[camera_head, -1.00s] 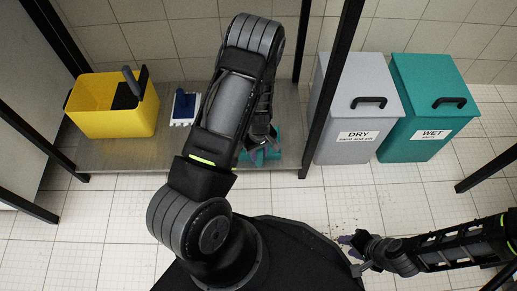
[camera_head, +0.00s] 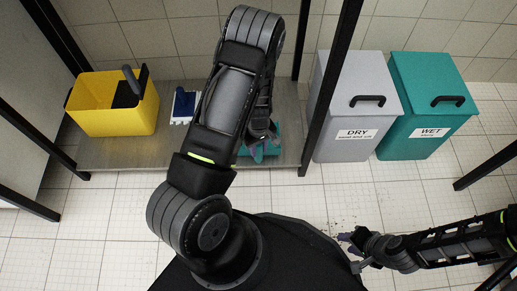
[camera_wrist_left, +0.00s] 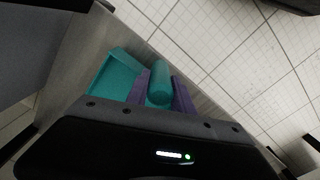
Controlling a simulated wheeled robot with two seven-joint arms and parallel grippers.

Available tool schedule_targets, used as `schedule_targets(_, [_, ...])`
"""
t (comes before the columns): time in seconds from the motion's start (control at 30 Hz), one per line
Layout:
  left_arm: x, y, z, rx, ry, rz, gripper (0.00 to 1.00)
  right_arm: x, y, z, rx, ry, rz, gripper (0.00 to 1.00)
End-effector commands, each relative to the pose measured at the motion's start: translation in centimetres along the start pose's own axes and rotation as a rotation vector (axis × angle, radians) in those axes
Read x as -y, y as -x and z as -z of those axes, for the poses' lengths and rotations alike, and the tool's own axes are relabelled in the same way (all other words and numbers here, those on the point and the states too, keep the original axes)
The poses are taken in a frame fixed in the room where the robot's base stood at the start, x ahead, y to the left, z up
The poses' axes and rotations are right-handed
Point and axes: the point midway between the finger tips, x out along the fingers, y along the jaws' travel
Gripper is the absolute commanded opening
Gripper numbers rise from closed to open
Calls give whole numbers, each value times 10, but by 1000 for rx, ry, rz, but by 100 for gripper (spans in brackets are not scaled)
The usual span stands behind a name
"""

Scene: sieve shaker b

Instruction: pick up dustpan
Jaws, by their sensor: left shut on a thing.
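The teal dustpan (camera_head: 266,151) is on the low grey shelf, partly hidden behind my left arm in the head view. My left gripper (camera_head: 258,147) is at it. In the left wrist view, the purple fingers of my left gripper (camera_wrist_left: 158,92) are on both sides of the dustpan's round teal handle (camera_wrist_left: 159,82), shut on it. The teal pan (camera_wrist_left: 113,74) extends to the left of the handle. I cannot tell whether the pan still touches the shelf. My right gripper (camera_head: 349,250) is low over the floor, away from the dustpan; its jaw opening is unclear.
The shelf (camera_head: 120,155) also holds a yellow bucket (camera_head: 112,115) with dark items and a blue-and-white brush (camera_head: 183,106). A black shelf post (camera_head: 325,95) stands right of the dustpan. Grey DRY (camera_head: 350,115) and teal WET (camera_head: 425,110) bins stand beyond it. Dark crumbs (camera_head: 343,222) lie on the floor.

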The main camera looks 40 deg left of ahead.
Motion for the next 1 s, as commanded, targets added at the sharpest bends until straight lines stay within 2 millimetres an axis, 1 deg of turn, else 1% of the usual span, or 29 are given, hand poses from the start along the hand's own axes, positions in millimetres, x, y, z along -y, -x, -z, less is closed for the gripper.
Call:
schedule_targets(0.03, [-2, 15, 0, -2, -1, -4, 0, 3, 9, 0, 2, 0, 0, 36])
schedule_targets(0.2, [-2, 50, 1, -3, -1, -4, 0, 8, 23, -2, 11, 3, 2, 36])
schedule_targets(0.3, [-1, 66, 0, -2, -2, -3, 0, 12, 29, -4, 16, 5, 4, 36])
schedule_targets(0.4, [-1, 76, 0, -2, -2, -3, 0, 14, 32, -6, 19, 7, 6, 36])
schedule_targets(0.5, [-1, 79, 0, -1, -1, -1, 0, 15, 32, -6, 20, 8, 6, 36])
schedule_targets(1.0, [-1, 79, 0, -1, -1, -1, 0, 15, 32, -7, 20, 8, 6, 36])
